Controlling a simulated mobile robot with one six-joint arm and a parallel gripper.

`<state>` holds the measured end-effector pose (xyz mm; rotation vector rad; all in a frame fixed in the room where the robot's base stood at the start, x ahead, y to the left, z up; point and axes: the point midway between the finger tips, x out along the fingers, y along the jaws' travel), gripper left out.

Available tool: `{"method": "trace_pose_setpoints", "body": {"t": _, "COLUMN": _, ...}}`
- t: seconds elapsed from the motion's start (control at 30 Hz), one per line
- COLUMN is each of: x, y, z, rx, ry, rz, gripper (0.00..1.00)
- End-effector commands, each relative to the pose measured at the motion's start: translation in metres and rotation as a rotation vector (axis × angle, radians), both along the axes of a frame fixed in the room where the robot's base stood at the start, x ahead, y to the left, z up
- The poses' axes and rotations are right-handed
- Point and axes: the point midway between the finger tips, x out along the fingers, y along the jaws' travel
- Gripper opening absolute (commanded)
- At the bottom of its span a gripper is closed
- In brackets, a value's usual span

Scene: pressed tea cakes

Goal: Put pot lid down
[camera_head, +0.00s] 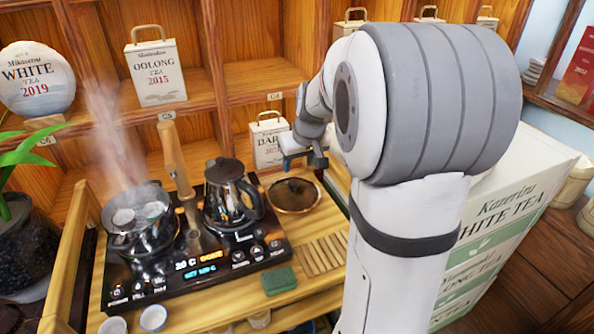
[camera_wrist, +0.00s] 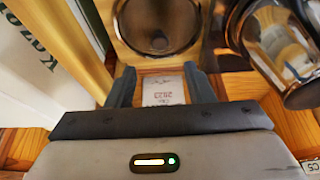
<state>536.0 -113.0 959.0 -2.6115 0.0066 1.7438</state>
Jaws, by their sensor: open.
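The round pot lid (camera_head: 295,194), brownish glass with a pale rim and a dark knob, lies on the wooden stand right of the black kettle (camera_head: 231,192). In the wrist view the lid (camera_wrist: 158,22) is at the top centre, beyond my fingertips, partly cut off by the frame edge. My gripper (camera_head: 303,158) is open and empty, apart from the lid, behind and above it in the head view. Its two dark fingers (camera_wrist: 160,84) show in the wrist view with nothing between them but a tea box in the background. The lidless pot (camera_head: 138,218) steams with cups inside.
The black double cooktop (camera_head: 195,258) carries pot and kettle. A green sponge (camera_head: 279,280) and wooden slats (camera_head: 323,254) lie in front of the lid. Shelves with tea boxes (camera_head: 157,72) stand behind. A large white tea carton (camera_head: 508,225) stands right.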

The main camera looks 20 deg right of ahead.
Motion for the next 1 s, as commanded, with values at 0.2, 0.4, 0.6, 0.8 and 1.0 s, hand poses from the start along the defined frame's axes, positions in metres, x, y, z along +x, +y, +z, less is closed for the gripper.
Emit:
{"method": "trace_pose_setpoints", "body": {"t": 0.2, "x": -0.01, "y": 0.002, "z": 0.021, "rx": 0.0, "ry": 0.001, "rz": 0.0, "gripper": 0.48}}
{"method": "trace_pose_setpoints", "body": {"t": 0.4, "x": -0.063, "y": 0.044, "z": 0.025, "rx": 0.012, "ry": 0.049, "rz": 0.013, "gripper": 0.48}}
{"method": "trace_pose_setpoints", "body": {"t": 0.6, "x": -0.157, "y": 0.095, "z": 0.011, "rx": 0.016, "ry": 0.136, "rz": 0.017, "gripper": 0.48}}
{"method": "trace_pose_setpoints", "body": {"t": 0.8, "x": -0.218, "y": 0.112, "z": -0.006, "rx": 0.007, "ry": 0.192, "rz": 0.009, "gripper": 0.48}}
{"method": "trace_pose_setpoints", "body": {"t": 1.0, "x": -0.231, "y": 0.113, "z": -0.011, "rx": 0.003, "ry": 0.205, "rz": 0.003, "gripper": 0.48}}
